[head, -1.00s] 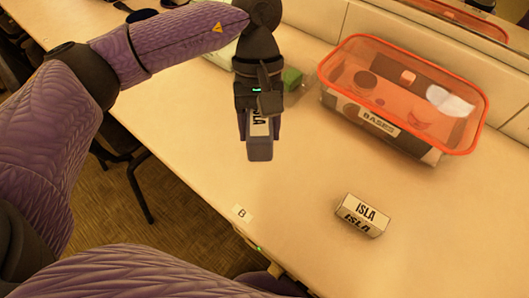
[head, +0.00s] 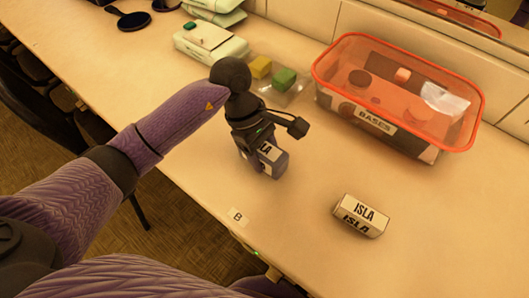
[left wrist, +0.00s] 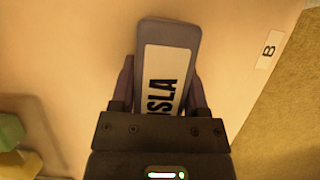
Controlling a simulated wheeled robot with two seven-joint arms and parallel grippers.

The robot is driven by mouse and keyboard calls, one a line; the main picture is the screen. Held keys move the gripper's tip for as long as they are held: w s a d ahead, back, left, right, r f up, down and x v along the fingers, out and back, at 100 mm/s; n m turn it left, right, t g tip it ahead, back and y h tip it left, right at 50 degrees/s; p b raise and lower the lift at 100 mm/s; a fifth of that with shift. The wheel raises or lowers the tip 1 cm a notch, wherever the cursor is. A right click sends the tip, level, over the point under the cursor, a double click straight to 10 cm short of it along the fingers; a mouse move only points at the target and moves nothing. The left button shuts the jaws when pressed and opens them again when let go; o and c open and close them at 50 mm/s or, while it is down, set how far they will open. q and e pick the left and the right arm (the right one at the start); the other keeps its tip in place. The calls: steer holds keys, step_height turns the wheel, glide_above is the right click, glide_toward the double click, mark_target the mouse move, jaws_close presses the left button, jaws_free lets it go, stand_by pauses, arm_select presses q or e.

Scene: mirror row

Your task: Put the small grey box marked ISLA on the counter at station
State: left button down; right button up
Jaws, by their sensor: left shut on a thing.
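My left gripper (head: 262,158) is shut on a small grey box (head: 274,165) with a white label reading ISLA. The box and its label also show in the left wrist view (left wrist: 168,65), between the two fingers. It is over the counter (head: 300,210), above and right of the tag B (head: 238,216); I cannot tell whether it touches the surface. A second box (head: 361,214), pale with ISLA on its top and front, lies on the counter to the right. My right gripper is not in view.
A clear bin (head: 375,118) with an orange rim, labelled BASES, stands at the back right. Green (head: 284,78) and yellow (head: 260,67) blocks and pale packs (head: 212,42) lie behind my left gripper. Counter between tag B and the second box is clear.

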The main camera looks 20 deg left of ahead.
arm_select(q)
steer(key=shift+r, duration=0.1)
steer(key=shift+f, duration=0.2)
steer(key=shift+c, duration=1.7)
jaws_free()
steer(key=shift+r, duration=0.1)
steer(key=shift+o, duration=1.2)
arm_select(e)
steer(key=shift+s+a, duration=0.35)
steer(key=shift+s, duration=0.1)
